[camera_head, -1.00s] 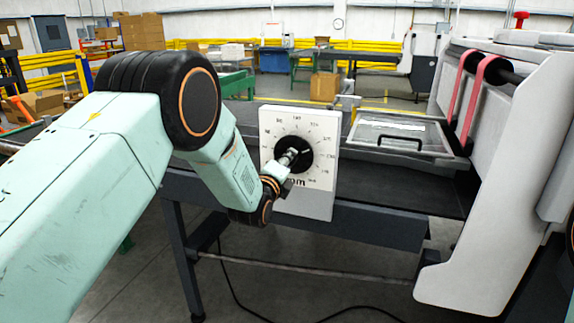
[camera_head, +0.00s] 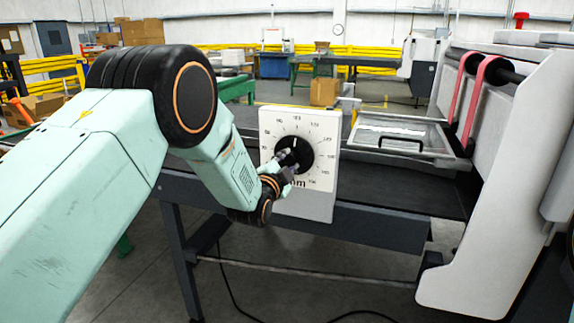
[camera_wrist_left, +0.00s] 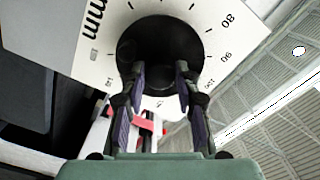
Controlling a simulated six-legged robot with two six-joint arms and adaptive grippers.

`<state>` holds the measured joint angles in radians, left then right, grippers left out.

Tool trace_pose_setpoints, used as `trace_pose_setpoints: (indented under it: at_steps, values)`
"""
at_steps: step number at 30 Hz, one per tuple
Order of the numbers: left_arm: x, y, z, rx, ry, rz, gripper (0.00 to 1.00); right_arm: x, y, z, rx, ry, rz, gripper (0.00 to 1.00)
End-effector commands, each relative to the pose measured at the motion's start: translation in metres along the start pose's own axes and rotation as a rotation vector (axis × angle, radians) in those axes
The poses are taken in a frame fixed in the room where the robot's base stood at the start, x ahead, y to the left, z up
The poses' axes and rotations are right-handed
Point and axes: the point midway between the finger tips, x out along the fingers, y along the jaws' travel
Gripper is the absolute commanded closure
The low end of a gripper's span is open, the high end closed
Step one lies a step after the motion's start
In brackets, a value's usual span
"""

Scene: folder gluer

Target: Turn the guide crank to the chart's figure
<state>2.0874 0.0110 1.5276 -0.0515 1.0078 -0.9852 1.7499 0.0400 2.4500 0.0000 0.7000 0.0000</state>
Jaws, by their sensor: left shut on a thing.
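The guide crank's round black dial (camera_head: 300,150) sits on an upright white plate (camera_head: 325,165) marked with ticks, figures and "mm". A white mark on the dial points near the top. The left wrist view shows the dial (camera_wrist_left: 160,45) close up, with 80 and 90 at its right. My left gripper (camera_head: 284,160) is at the dial's lower left, shut on the crank; its two fingers (camera_wrist_left: 160,75) reach onto the dial's face. The gripped part is mostly hidden. No separate chart can be made out. My right gripper is not in view.
The plate stands at the front of a dark machine bed (camera_head: 385,205). A clear-topped tray with a black handle (camera_head: 400,143) is right of it, then a white machine housing (camera_head: 500,190) with red belts. A cable lies on the floor below.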

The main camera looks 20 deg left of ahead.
Motion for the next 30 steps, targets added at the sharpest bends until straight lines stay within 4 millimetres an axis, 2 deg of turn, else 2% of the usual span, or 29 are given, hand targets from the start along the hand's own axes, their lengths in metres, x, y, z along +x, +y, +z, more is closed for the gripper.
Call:
trace_pose_setpoints:
  at_steps: [30]
  values:
    - [-0.0001,0.0013,-0.0007,-0.930,0.002,0.004,1.00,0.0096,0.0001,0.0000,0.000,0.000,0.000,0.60]
